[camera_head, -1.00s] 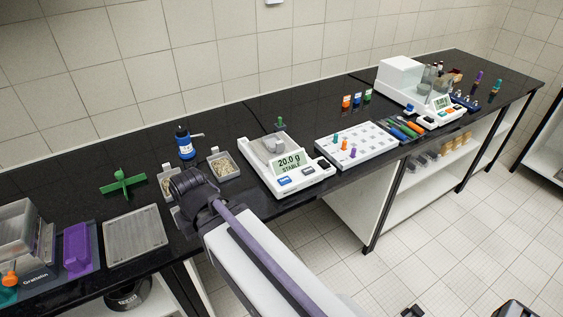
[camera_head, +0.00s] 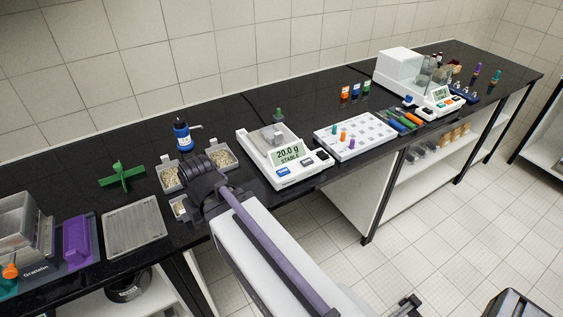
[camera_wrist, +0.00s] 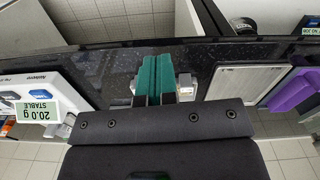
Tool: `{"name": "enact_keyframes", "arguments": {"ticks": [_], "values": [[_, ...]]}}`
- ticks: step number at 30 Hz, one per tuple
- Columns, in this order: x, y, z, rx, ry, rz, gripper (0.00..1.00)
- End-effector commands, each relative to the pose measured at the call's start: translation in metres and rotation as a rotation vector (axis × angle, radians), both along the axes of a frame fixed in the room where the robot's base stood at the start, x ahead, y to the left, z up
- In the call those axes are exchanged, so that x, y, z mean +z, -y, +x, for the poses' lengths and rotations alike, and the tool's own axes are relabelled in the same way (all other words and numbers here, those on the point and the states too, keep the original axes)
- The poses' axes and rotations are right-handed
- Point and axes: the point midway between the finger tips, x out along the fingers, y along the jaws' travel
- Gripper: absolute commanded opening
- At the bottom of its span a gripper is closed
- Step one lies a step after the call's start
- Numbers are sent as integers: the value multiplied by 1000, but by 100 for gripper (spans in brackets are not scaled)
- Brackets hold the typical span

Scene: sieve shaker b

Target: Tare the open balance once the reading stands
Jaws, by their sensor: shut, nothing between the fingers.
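The open balance (camera_head: 250,150) is white and stands on the bench right of my arm. Its display (camera_head: 289,153) reads 20.0 g STABLE. A grey metal object (camera_head: 272,133) sits on its pan. A blue button (camera_head: 283,171) and darker buttons line its front. In the wrist view the balance (camera_wrist: 62,78) is at the left edge, with its display (camera_wrist: 38,112) showing the same reading. My gripper (camera_wrist: 156,60) has teal fingers, shut together and empty, above the dark bench and apart from the balance. In the head view its fingers are hidden behind my arm.
Small trays (camera_head: 220,165) and a blue bottle (camera_head: 182,135) stand around my arm's end. A white rack (camera_head: 357,150) with coloured pegs stands right of the balance. A second balance (camera_head: 440,108) with a white box beside it is farther right. A grey plate (camera_head: 132,228) lies left.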

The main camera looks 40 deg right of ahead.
Motion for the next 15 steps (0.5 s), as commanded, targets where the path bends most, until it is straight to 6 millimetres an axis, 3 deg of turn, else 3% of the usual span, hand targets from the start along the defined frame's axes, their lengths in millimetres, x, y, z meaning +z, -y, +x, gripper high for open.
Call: {"name": "enact_keyframes", "arguments": {"ticks": [5, 8, 15], "values": [[-2, 76, 5, -196, 17, 34, 0], [-2, 126, 14, -409, 80, 98, 0], [9, 240, 37, -1135, 294, 339, 0]]}}
